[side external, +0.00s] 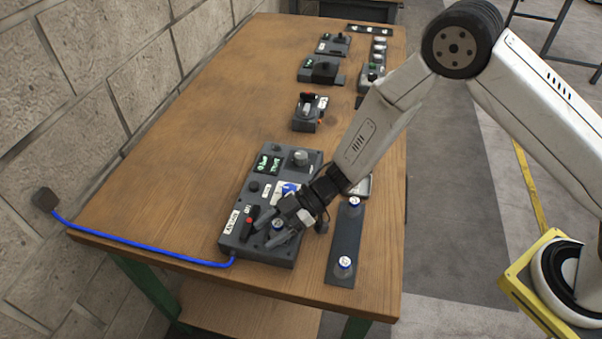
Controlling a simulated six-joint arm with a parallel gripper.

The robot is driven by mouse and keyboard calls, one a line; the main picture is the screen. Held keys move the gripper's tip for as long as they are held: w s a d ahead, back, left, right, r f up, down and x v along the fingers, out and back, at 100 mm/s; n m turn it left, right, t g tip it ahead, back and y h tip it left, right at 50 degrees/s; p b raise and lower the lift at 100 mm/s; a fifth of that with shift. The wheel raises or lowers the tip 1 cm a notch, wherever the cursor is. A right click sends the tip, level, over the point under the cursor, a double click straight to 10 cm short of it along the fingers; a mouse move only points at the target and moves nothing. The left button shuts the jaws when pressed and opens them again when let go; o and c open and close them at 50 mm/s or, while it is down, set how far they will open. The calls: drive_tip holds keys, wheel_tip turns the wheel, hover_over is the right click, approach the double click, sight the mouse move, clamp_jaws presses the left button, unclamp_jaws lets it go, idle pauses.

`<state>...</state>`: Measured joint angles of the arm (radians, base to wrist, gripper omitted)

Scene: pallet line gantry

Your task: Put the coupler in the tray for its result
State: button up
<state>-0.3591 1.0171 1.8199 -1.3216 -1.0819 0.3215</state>
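A small silver coupler (277,225) with a blue mark stands upright on the front part of a grey test box (267,253). My gripper (274,229) is low over the box, with a dark finger on each side of this coupler. I cannot tell whether the fingers touch it. Two similar couplers, one at the back (354,203) and one at the front (344,264), stand on a dark strip (346,238) right of the box. A pale-rimmed tray (364,186) is partly hidden behind my arm. I cannot read any result marking on it.
The box has green-lit displays (268,165), a knob (300,157) and a black lever with red (249,222). A blue cable (150,250) runs from it to the wall. Several other devices stand farther back on the wooden table (215,115). The table's left side is clear.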

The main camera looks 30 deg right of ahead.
sight(278, 222)
drive_tip(key=shift+w, duration=0.15)
drive_tip(key=shift+v, duration=1)
drive_tip(key=v, duration=0.3)
drive_tip(key=shift+d+r, duration=0.15)
drive_tip(key=shift+r, duration=0.05)
wheel_tip(278, 222, up, 4)
drive_tip(key=shift+r, duration=1.3)
